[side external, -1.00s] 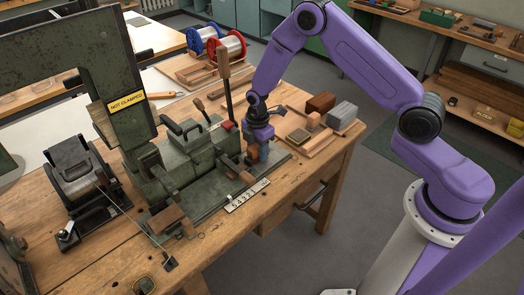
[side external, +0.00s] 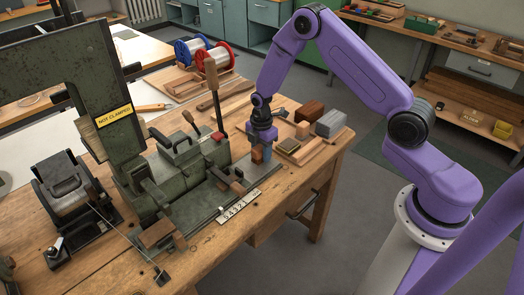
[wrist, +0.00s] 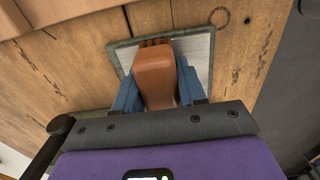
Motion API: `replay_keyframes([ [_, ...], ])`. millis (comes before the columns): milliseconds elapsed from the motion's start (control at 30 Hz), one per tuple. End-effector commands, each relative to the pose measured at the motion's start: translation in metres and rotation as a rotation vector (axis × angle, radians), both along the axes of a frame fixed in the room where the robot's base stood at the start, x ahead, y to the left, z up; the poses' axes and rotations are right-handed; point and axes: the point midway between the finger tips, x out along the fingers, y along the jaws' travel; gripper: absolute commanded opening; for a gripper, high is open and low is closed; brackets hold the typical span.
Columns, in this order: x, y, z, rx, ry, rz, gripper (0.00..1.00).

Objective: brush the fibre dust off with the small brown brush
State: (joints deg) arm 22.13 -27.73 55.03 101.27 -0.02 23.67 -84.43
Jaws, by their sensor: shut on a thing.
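My gripper (side external: 262,158) is in the side view at the right end of the green machine. Its blue fingers (wrist: 157,88) are shut on the small brown brush (wrist: 155,75), whose smooth brown body shows between them in the wrist view. Dark tips show at the brush's far end. In the wrist view the brush is over a pale plate with a grey-green rim (wrist: 122,60); I cannot tell whether they touch. The green machine (side external: 183,165) carries a yellow "NOT CLAMPED" label (side external: 114,116). I cannot make out fibre dust in either view.
A lever with a wooden handle (side external: 212,78) rises from the machine left of my gripper. A grey block (side external: 330,123) and a dark brown block (side external: 310,111) are close on the right. A numbered strip (side external: 240,207) lies in front. Wire spools (side external: 200,52) stand behind.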

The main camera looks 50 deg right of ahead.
Motion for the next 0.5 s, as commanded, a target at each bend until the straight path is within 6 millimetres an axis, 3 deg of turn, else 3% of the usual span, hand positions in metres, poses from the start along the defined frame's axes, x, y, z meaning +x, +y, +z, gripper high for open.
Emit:
replay_keyframes([
  [500, 0.000, 0.046, 0.000, 0.000, 0.001, 0.002, 0.12],
])
